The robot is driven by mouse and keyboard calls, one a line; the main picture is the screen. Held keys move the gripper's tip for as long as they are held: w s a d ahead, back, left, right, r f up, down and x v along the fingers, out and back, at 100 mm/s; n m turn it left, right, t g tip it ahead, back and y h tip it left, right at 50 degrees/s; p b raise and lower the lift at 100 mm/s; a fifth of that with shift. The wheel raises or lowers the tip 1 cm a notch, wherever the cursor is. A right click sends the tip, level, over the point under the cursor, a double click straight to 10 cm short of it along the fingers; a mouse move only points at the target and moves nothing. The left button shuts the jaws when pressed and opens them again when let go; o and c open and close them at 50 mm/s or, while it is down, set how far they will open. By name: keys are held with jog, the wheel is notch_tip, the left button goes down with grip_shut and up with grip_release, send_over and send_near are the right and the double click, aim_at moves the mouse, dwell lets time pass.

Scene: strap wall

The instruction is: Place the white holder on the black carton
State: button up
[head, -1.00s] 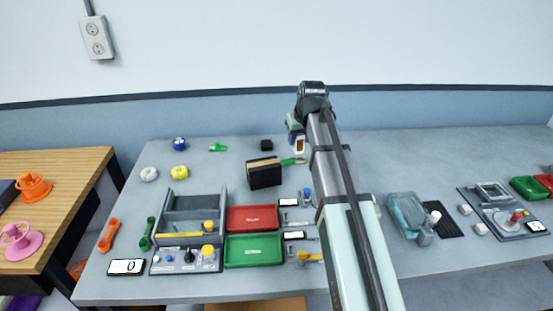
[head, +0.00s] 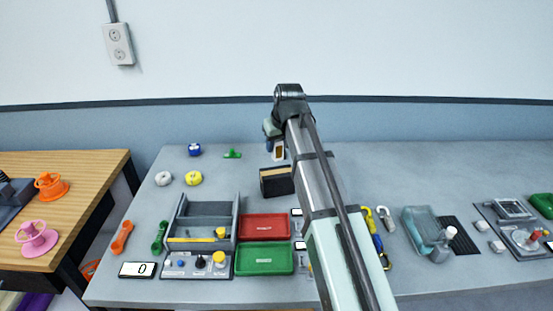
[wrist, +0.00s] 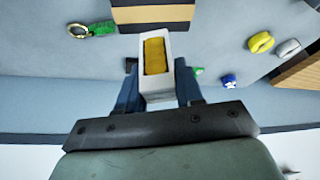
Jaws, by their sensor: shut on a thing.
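The white holder (wrist: 143,82) is an open-topped box with a yellow piece inside. My gripper (wrist: 158,76) is shut on it, one dark blue finger on each side. In the head view the holder (head: 279,152) hangs just behind the black carton. The black carton (head: 276,182) stands on the table and has a tan band across its top. In the wrist view the carton (wrist: 152,28) is at the top edge, close to the holder and partly cut off. My gripper (head: 273,147) is partly hidden by my arm in the head view.
A green tag with a ring (wrist: 92,29) lies beside the carton. A red tray (head: 265,227) and a green tray (head: 265,260) are in front of it. A grey bin (head: 205,211) stands to the left.

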aim_at(277, 157)
jog(key=shift+f, duration=2.6)
jog(key=shift+f, duration=0.1)
jog(key=o, duration=1.1)
jog(key=v, duration=1.2)
